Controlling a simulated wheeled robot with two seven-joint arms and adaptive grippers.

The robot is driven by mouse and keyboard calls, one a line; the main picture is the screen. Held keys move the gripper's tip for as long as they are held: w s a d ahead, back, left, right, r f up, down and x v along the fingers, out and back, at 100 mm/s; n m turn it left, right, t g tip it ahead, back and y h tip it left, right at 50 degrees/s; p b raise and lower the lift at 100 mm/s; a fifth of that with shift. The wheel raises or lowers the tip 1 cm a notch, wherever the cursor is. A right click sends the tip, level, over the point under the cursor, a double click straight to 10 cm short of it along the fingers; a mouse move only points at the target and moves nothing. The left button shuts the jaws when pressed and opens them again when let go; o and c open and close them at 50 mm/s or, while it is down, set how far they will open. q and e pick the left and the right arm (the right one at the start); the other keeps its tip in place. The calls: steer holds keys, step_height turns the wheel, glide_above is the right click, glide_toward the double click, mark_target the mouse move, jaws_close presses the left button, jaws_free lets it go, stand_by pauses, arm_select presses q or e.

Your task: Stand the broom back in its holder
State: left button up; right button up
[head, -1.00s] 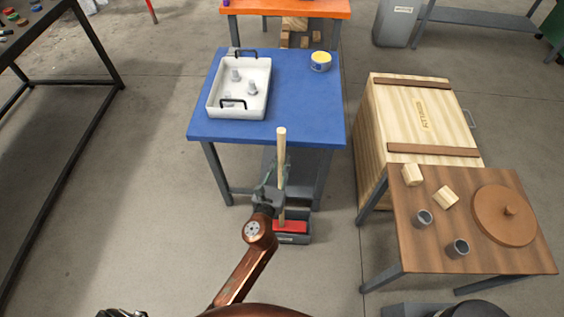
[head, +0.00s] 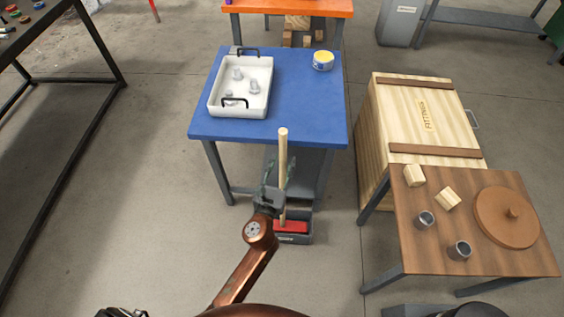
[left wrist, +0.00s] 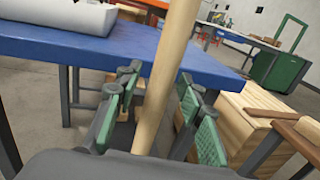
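The broom stands upright, with its pale wooden handle (head: 283,152) in front of the blue table. Its red head (head: 290,226) sits down inside the dark grey holder (head: 293,240) on the floor. My left gripper (head: 279,170) is open, with a finger on each side of the handle. In the left wrist view the handle (left wrist: 163,80) rises between the two green-padded fingers of the left gripper (left wrist: 158,115), with gaps on both sides. The lower handle is hidden behind the gripper there. My right gripper is not in view.
The blue table (head: 310,115) is just behind the broom, bearing a white tray (head: 238,113) and a yellow-topped tin (head: 323,61). A wooden crate (head: 410,115) and brown table (head: 430,190) stand to the right. Floor at the left is clear.

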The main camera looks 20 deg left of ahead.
arm_select(q)
steer(key=shift+s+r, duration=0.1)
steer(key=shift+r, duration=0.05)
steer(key=s+d, duration=0.1)
steer(key=s, duration=1.1)
steer(key=s+a+f+n+g+y, duration=0.1)
steer(key=s+a+f+n+g, duration=0.2)
steer(key=s+a+f+n, duration=0.45)
steer(key=s+a+f+n+g+y, duration=0.1)
steer(key=s+a+f+n+g, duration=0.3)
steer(key=f, duration=0.7)
steer(key=s+a+f+n+g, duration=0.2)
steer(key=s+a+f+n, duration=0.1)
steer(key=f+n, duration=0.6)
steer(key=s+f+n+g+h, duration=0.1)
steer(key=s+f+n+g, duration=0.2)
steer(key=s+f, duration=0.3)
steer(key=s+d+f+n+g+h, duration=0.1)
steer(key=s+f+n+g, duration=0.2)
steer(key=s, duration=0.9)
steer(key=s+d+f+n+g+h, duration=0.1)
steer(key=s+f+n+g, duration=0.2)
steer(key=s+f+n, duration=0.5)
steer(key=shift+s+d+f+h, duration=0.25)
steer(key=shift+s+f+h, duration=0.15)
steer(key=shift+s, duration=0.65)
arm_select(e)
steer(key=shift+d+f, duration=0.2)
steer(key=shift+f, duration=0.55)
